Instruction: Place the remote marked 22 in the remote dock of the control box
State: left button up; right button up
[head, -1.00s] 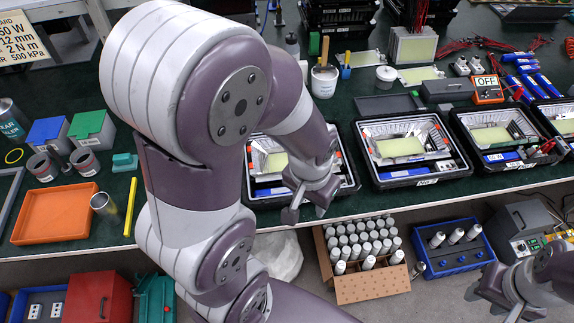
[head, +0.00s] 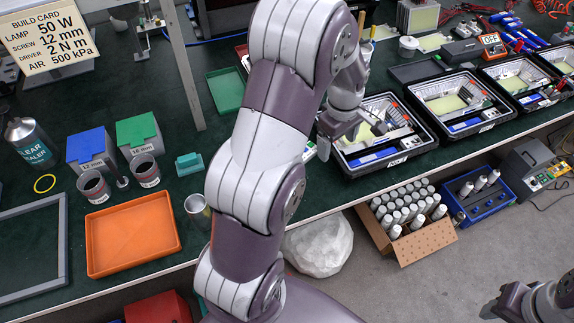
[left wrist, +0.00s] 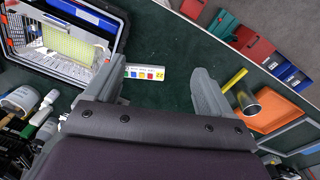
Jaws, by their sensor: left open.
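The remote marked 22 (left wrist: 145,73) lies on the green bench top in the left wrist view. It is a white strip with coloured buttons and a yellow label reading 22. My left gripper (left wrist: 156,84) is open, with the remote seen between its fingers, nearer the left one; nothing is held. In the head view this gripper (head: 350,136) is at the left end of the nearest floodlight housing (head: 425,139), and only a sliver of the remote (head: 309,153) shows beside my arm. My right gripper (head: 508,302) is at the bottom right. Which unit is the control box, and its dock, I cannot tell.
An orange tray (head: 132,232), blue and green bins and dark cups stand on the left. More open housings (head: 461,104) line the right. A box with an OFF sign (head: 490,44) stands behind. A carton of tubes (head: 425,245) and a grey unit with buttons (head: 530,165) are below the bench.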

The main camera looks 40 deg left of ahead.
pick_arm(q)
jog(key=w+a+f+n+b, duration=0.2)
jog(key=w+a+f+n, duration=0.2)
jog(key=a+f+n, duration=0.35)
jog(key=w+a+f+n+b, duration=0.2)
jog(key=w+a+f+n, duration=0.2)
jog(key=a+n, duration=0.6)
jog(key=shift+n+g, duration=0.4)
jog(key=shift+n, duration=0.45)
jog(key=f+b, duration=0.1)
jog(key=f, duration=0.1)
jog(key=f+b, duration=0.2)
jog(key=f, duration=0.1)
jog(key=f+b, duration=0.2)
jog(key=f, duration=0.1)
jog(key=shift+s+d, duration=0.2)
jog(key=shift+d, duration=0.2)
notch_tip(320, 180, down, 5)
jog(key=shift+w+r, duration=0.15)
jog(key=shift+f, duration=0.25)
jog(key=shift+r, duration=0.1)
jog(key=c, duration=1.3)
pick_arm(e)
notch_tip(320, 180, down, 10)
jog(key=shift+s+a+f, duration=0.15)
jog(key=shift+a, duration=0.05)
